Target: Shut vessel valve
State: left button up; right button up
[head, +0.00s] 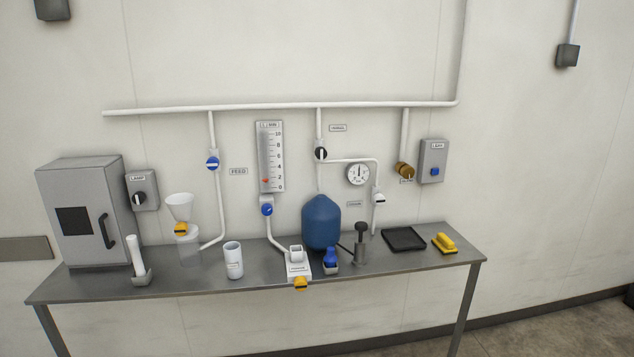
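A black round valve knob (320,153) with a pale, roughly upright mark sits on the white pipe above the blue vessel (321,222). A small label (338,128) is beside it, too small to read surely. A side pipe runs right from this valve past a round gauge (358,174) and down to a white-handled valve (379,198). A second label (354,203) near there is unreadable. I cannot tell for certain which valve is the vessel valve. Neither of my grippers is in view.
A steel table (200,282) stands against the wall. A blue feed valve (213,163) and lamp switch (139,198) are left.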

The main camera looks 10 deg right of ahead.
aim_at(320, 152)
jog(key=z, duration=0.4)
jog(key=i, duration=0.9)
jog(key=z, duration=0.25)
